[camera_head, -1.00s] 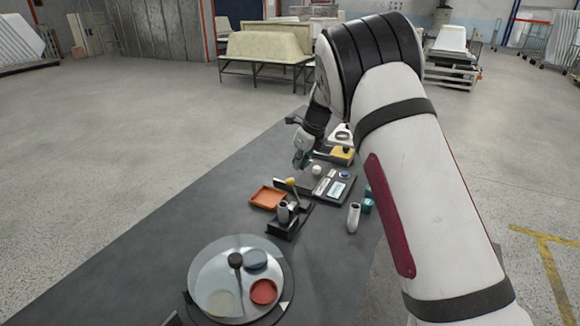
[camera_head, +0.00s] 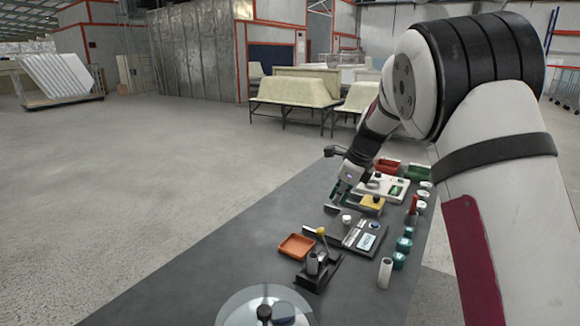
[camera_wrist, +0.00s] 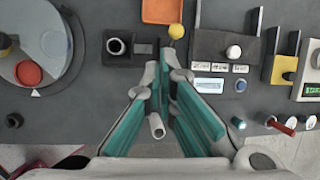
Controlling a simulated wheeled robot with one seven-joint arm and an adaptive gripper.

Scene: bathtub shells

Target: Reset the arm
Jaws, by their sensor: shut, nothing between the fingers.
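My gripper (camera_head: 342,192) is above the far part of the dark workbench in the head view, fingers pointing down. In the wrist view the green-padded fingers (camera_wrist: 169,70) converge to their tips and hold nothing. The tips show just below the yellow ball knob (camera_wrist: 177,31) and left of the dark panel with a display (camera_wrist: 222,60). My arm reaches in from the right of the head view. No object is in the gripper.
The bench (camera_head: 225,238) carries an orange tray (camera_head: 296,246), a dark lever fixture (camera_head: 318,268), a display panel (camera_head: 352,238), a white cylinder (camera_head: 384,272) and a round plate (camera_head: 242,310). Several teal-and-white pieces line the right edge. The bench's left strip is clear.

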